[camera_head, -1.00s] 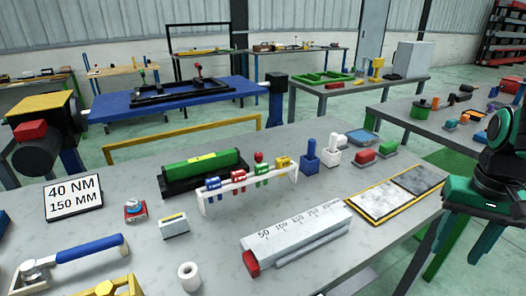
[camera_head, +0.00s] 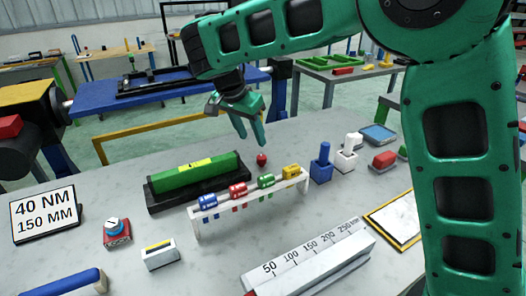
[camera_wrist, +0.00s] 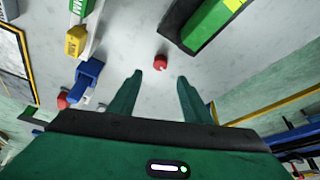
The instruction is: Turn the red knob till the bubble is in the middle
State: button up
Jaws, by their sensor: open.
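The green level (camera_head: 196,171) lies in a black cradle (camera_head: 158,204) on the grey table. A yellow vial window (camera_head: 195,164) shows on its top; the bubble is too small to place. The small red knob (camera_head: 262,160) stands just past the level's right end. It also shows in the wrist view (camera_wrist: 160,63), ahead of the fingertips and about midway between them. My gripper (camera_head: 250,142) points down above the table near the knob, with green fingers apart and empty. In the wrist view my gripper (camera_wrist: 158,80) does not touch the knob.
A white rack (camera_head: 250,201) with coloured clips stands in front of the level. Blue (camera_head: 321,165) and white (camera_head: 347,154) blocks with upright posts stand right of the knob. A white ruler block (camera_head: 310,262) lies nearer. The table left of the level is fairly clear.

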aim_at(261, 157)
jog(key=x, duration=1.1)
jog(key=shift+w+d, duration=0.2)
jog(key=shift+r, duration=0.1)
jog(key=c, duration=1)
